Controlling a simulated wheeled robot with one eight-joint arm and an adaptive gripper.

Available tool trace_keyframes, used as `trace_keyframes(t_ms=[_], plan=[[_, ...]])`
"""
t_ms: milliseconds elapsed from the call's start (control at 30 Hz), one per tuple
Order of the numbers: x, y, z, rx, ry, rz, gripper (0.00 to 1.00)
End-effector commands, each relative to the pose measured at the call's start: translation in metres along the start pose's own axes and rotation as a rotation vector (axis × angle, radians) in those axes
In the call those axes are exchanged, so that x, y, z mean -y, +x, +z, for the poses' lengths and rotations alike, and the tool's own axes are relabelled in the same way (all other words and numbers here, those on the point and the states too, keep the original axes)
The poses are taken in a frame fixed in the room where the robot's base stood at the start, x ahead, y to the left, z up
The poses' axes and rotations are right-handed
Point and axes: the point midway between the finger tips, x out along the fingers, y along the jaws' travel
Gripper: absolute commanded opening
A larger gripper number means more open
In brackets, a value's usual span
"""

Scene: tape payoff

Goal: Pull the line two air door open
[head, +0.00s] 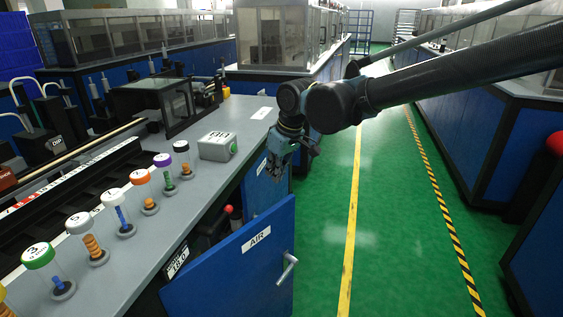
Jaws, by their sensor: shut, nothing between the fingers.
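A blue door labelled AIR (235,265) stands at the front of the near bench, swung out at an angle from the cabinet. Its metal handle (287,268) is on its right side. Behind its top edge the dark cabinet opening shows, with a red knob (229,209) inside; the rest of the inside is hidden. My gripper (275,174) is shut and empty, pointing down beside the bench edge, beyond the open door and apart from it. A second blue cabinet front with a white label (261,166) is behind my gripper and partly hidden by it.
On the bench top (205,185) are several capped clear jars (123,215) and a grey box with a green button (218,147). The green aisle floor (385,230) to the right is clear. Blue benches (480,130) line its far side.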

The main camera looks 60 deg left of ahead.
Motion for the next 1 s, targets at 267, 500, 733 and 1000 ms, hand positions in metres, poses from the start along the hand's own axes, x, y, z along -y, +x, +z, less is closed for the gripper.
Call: trace_keyframes(t_ms=[267,500,733,1000], plan=[[0.000,0.036,0.000,0.000,0.000,0.000,0.00],[0.000,0.027,0.023,0.000,0.000,0.000,0.00],[0.000,0.022,0.037,0.000,0.000,0.000,0.00],[0.000,0.022,0.038,0.000,0.001,0.000,0.00]])
